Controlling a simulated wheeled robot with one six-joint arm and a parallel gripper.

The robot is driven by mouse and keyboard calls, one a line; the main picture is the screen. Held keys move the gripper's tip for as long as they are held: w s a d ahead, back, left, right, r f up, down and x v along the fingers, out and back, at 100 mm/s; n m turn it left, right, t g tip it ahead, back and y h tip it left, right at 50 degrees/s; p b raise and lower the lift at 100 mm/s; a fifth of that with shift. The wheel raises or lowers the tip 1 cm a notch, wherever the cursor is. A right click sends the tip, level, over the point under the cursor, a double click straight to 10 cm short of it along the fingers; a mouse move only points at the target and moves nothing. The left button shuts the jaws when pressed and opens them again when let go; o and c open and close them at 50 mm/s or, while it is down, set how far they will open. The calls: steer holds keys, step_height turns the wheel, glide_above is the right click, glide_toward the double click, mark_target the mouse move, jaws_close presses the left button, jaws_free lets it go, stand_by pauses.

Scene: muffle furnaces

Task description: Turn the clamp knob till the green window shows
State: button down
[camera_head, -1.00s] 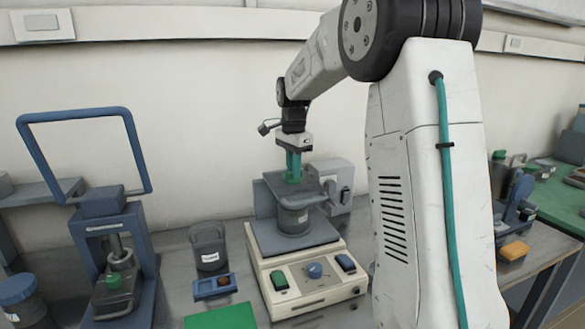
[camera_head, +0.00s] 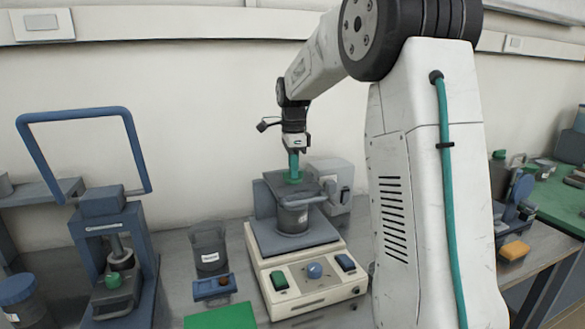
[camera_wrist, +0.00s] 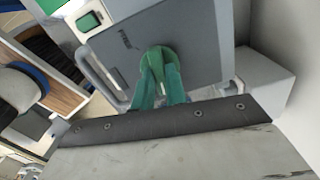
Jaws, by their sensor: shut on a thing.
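The green clamp knob (camera_head: 292,178) sits on top of the dark grey clamp plate (camera_head: 272,181), above a dark labelled pot (camera_head: 293,219) on the cream machine (camera_head: 305,287). My gripper (camera_head: 293,170) points down from above with its teal fingers shut on the knob. In the wrist view, my gripper (camera_wrist: 161,70) has one finger on each side of the round green knob (camera_wrist: 160,55), over the grey plate (camera_wrist: 205,40). The fingers cover part of the knob.
A blue-framed press (camera_head: 103,207) stands left, beyond a dark canister (camera_head: 208,243). A grey box (camera_head: 330,180) stands close behind the clamp.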

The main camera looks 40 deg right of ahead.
steer(key=c, duration=1.4)
jaws_free()
steer(key=shift+c, duration=0.2)
step_height(320, 180, up, 8)
steer(key=shift+f, duration=0.1)
